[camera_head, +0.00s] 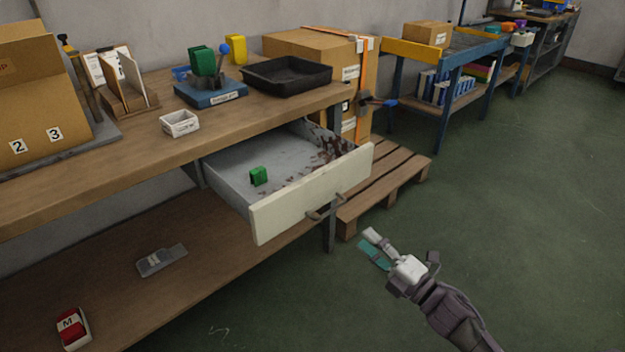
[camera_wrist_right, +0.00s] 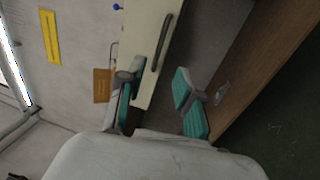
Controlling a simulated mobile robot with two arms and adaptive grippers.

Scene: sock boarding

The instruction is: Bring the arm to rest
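My right gripper (camera_head: 370,246) is in front of the open drawer, over the green floor and to the right of the bench. Its teal-padded fingers stand apart in the right wrist view (camera_wrist_right: 157,88), with nothing between them. The pale drawer front (camera_head: 312,196) with its dark handle (camera_head: 325,208) is up and left of the gripper, apart from it. The drawer front also shows in the right wrist view (camera_wrist_right: 152,40). My left gripper is not in view.
The drawer sticks out from the wooden bench (camera_head: 95,165) and holds a green block (camera_head: 259,176). A black tray (camera_head: 287,75), a white box (camera_head: 180,124) and a blue-based holder (camera_head: 211,94) stand on the bench. A wooden pallet (camera_head: 385,185) lies behind. The floor at right is clear.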

